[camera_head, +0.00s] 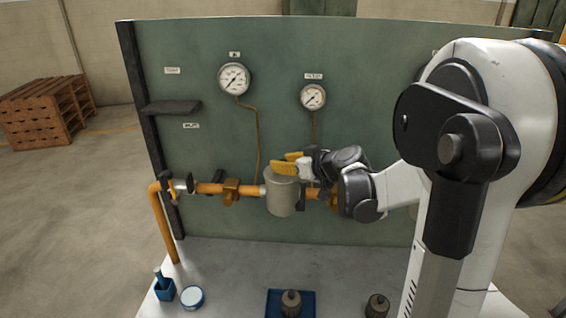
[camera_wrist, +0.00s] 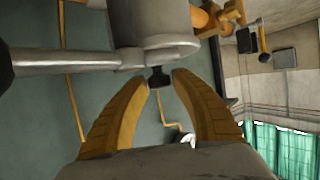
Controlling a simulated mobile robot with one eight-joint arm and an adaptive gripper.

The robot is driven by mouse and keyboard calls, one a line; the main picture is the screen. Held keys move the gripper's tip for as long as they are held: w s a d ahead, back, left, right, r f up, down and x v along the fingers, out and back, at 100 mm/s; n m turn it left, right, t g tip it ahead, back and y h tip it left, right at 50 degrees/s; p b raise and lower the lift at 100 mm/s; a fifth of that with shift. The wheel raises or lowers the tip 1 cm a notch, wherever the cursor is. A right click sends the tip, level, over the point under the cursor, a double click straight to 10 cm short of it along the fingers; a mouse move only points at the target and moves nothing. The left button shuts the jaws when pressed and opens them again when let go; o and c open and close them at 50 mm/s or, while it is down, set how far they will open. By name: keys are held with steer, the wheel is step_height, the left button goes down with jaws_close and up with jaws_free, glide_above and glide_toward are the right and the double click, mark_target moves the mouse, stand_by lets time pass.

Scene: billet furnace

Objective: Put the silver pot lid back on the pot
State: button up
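The grey metal pot (camera_head: 283,196) sits in the orange pipe line in front of the green panel; its lower side also fills the top of the wrist view (camera_wrist: 167,18). A silver lid (camera_wrist: 172,52) shows at the pot's end in the wrist view and appears seated on it, though I cannot tell whether it is fully down. A small dark knob (camera_wrist: 158,79) stands out from the lid. My gripper (camera_head: 280,162) is at the pot's top, its yellow fingers spread, with the knob between the fingertips and narrow gaps beside it. The fingers hide part of the lid in the head view.
An orange pipe (camera_head: 208,188) runs left and right of the pot, close to my gripper. Two gauges (camera_head: 234,79) (camera_head: 313,97) hang above. A blue tray (camera_head: 273,303), a dark weight (camera_head: 377,306), a round tin (camera_head: 192,297) and a blue holder (camera_head: 164,289) stand below.

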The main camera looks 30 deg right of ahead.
steer(key=shift+o, duration=0.3)
steer(key=shift+r, duration=0.1)
steer(key=shift+r+p, duration=0.25)
steer(key=shift+p, duration=0.1)
steer(key=p+v, duration=0.2)
steer(key=v, duration=0.9)
steer(key=s+a+f+g, duration=0.1)
steer(key=s+a+g, duration=0.15)
steer(key=a, duration=0.45)
steer(key=s+a+f+g, duration=0.2)
steer(key=s+a, duration=0.2)
steer(key=a, duration=0.4)
steer(key=s+a+f+m+g+h, duration=0.1)
steer(key=s+a, duration=0.4)
steer(key=s, duration=0.5)
steer(key=shift+s+f+m+g+h, duration=0.35)
steer(key=shift+f+m+h, duration=0.25)
steer(key=shift+h, duration=0.2)
steer(key=shift+a, duration=0.1)
